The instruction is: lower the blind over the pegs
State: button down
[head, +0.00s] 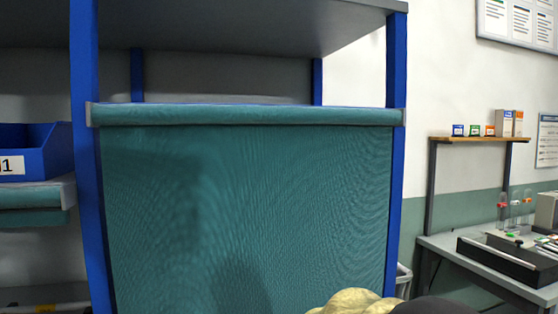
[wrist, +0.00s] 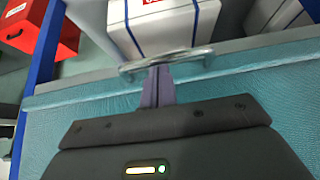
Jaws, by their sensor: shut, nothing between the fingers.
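The teal blind (head: 250,200) hangs across the blue-framed shelf in the head view. Its top roll (head: 240,116) spans between the posts, and the cloth runs out of the bottom of the picture. In the wrist view the teal cloth (wrist: 285,88) lies below and beside my gripper (wrist: 158,72). A metal bar handle (wrist: 196,55) lies at the blind's edge, right at my fingertips. My fingers are shut with nothing between them; whether they touch the handle I cannot tell. My fingers are not visible in the head view. No pegs are visible in either view.
A white box with blue straps (wrist: 172,28) sits just beyond the handle, with another box (wrist: 272,14) to its right and a red bin (wrist: 50,28) to the left. Blue posts (head: 396,160) flank the blind. A bench (head: 470,262) stands at right.

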jog(key=shift+s+f, duration=0.2)
jog(key=shift+f, duration=0.25)
jog(key=r+p, duration=0.2)
jog(key=w+r+p, duration=0.1)
jog(key=r+p, duration=0.1)
jog(key=r, duration=0.1)
jog(key=shift+r, duration=0.15)
jog(key=v, duration=0.9)
jog(key=shift+s+r, duration=0.15)
jog(key=shift+r, duration=0.05)
jog(key=s+d+f+m+g+h, duration=0.2)
jog(key=s+d+f+m+g, duration=0.15)
jog(key=s+d+f, duration=1.1)
notch_tip(320, 180, up, 14)
jog(key=a+p, duration=0.1)
jog(key=p, duration=1.3)
jog(key=shift+p, duration=0.4)
